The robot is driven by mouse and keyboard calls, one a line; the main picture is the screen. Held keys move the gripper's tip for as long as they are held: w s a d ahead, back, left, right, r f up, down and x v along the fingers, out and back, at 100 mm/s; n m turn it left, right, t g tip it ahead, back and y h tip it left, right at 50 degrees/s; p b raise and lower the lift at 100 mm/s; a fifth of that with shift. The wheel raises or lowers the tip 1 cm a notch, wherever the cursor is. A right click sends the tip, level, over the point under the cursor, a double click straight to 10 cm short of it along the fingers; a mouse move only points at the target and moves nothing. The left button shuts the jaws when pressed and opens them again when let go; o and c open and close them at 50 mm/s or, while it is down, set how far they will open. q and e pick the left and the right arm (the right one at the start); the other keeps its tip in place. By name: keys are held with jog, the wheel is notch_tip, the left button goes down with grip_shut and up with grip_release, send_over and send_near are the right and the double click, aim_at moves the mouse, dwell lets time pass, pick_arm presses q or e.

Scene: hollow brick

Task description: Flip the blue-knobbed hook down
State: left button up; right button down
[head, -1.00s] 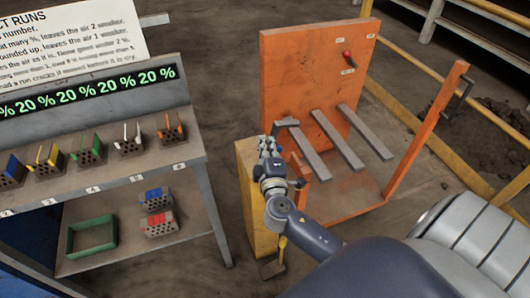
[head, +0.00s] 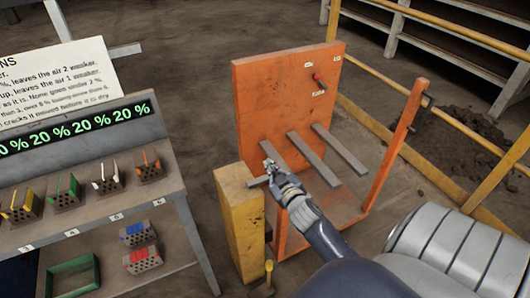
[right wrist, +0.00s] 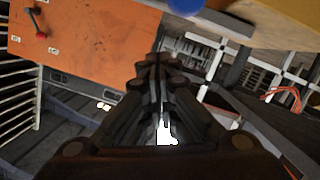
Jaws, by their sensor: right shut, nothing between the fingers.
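No blue-knobbed hook can be made out in the head view. In the right wrist view a round blue thing (right wrist: 185,5), maybe its knob, is cut off by the top edge beside a yellow surface. My right gripper (head: 268,163) is shut and empty, just right of the top of the yellow post (head: 240,225) and in front of the orange panel. Its closed fingers (right wrist: 160,62) point away in the right wrist view. A short grey piece (head: 258,181) shows between the post top and my gripper; I cannot tell whether they touch. My left gripper is out of view.
The orange stand (head: 270,95) has grey bars (head: 340,150) sticking out and a red-handled lever (head: 318,80) on its panel. An orange upright (head: 398,145) and yellow rails stand at right. A grey bench (head: 165,200) with colored holders is at left.

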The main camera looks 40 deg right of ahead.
jog(key=shift+s+d+f+m+y, duration=0.2)
jog(key=shift+d+f+m+y, duration=0.1)
jog(key=shift+d+f+m, duration=0.35)
jog(key=shift+s+d+f+m+p, duration=0.1)
jog(key=shift+d+f+m+p, duration=0.2)
jog(key=shift+f, duration=0.35)
jog(key=shift+d+f+m+p, duration=0.1)
jog(key=shift+d+f+m, duration=0.15)
jog(key=shift+f+m, duration=0.3)
jog(key=shift+f, duration=0.2)
